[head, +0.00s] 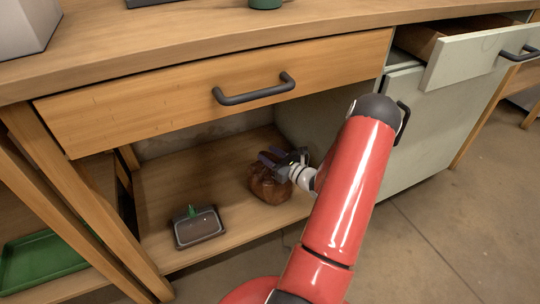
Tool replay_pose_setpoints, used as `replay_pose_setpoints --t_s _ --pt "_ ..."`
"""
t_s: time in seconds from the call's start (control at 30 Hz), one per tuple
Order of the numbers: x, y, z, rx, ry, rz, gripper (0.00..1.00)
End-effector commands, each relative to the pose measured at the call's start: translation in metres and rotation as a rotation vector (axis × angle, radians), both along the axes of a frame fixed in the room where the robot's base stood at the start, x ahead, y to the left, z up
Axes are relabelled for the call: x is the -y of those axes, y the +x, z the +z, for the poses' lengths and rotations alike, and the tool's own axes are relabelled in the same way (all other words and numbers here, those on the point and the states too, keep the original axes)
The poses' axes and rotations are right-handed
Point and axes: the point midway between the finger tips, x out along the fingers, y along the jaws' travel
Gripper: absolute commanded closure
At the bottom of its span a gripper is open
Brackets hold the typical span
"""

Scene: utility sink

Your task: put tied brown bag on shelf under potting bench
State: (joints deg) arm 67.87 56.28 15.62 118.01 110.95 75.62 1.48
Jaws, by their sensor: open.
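The brown bag (268,188) sits on the wooden shelf (222,178) under the potting bench (190,45), toward the shelf's right side. My gripper (272,161) is open at the top of the bag, reaching in from the right. The gripper and wrist hide the bag's top and right part, so its tie cannot be seen. I cannot tell whether the fingers touch the bag.
A dark tray-like object with a green part (198,226) lies left of the bag on the shelf. A closed drawer with a dark handle (254,90) is above. A grey-green cabinet (425,130) with an open drawer (475,52) stands right. A green tray (40,260) is at lower left.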

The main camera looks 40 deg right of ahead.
Motion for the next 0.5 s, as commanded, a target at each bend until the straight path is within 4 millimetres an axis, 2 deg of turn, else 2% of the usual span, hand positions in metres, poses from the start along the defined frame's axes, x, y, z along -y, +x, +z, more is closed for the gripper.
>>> replay_pose_setpoints --t_s 0.5 --pt "0.017 -0.098 -0.001 -0.003 0.001 -0.004 0.58"
